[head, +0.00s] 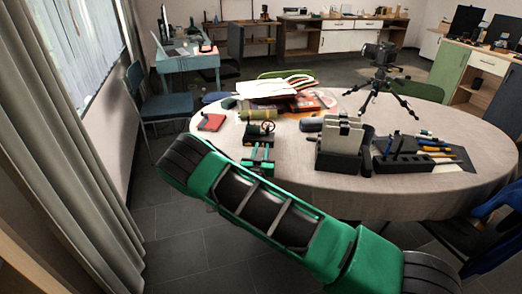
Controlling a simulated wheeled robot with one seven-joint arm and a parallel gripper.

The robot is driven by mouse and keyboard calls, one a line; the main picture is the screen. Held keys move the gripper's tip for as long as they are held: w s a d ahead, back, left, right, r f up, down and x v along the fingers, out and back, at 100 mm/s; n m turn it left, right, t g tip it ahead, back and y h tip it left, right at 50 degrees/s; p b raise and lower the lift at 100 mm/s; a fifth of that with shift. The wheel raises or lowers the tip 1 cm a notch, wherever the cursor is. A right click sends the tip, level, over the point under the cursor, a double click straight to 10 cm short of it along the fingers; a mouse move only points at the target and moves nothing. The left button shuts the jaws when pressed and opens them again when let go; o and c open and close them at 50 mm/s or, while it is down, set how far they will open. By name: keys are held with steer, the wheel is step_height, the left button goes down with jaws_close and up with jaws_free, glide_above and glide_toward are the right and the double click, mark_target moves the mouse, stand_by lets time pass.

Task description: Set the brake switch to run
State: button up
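No brake switch can be made out for certain. A small green and black device (259,138) with a round black handwheel stands on the near left part of the round table (300,172). Any switch on it is too small to tell. Just below it is another green and black piece (258,164), partly hidden behind my arm; I cannot tell whether it belongs to the device. My green and black arm crosses the lower picture in front of the table's near left edge. My gripper cannot be made out.
A grey block in a black holder (338,145) stands right of the device, beside a black tool rack (404,162). A tripod (382,85), papers (268,89), a green roll (257,115) and a red book (211,122) share the table. A blue chair (165,108) stands left.

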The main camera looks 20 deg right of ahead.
steer(key=shift+w+d, duration=0.1)
steer(key=shift+w, duration=0.15)
jaws_close()
stand_by(1.4)
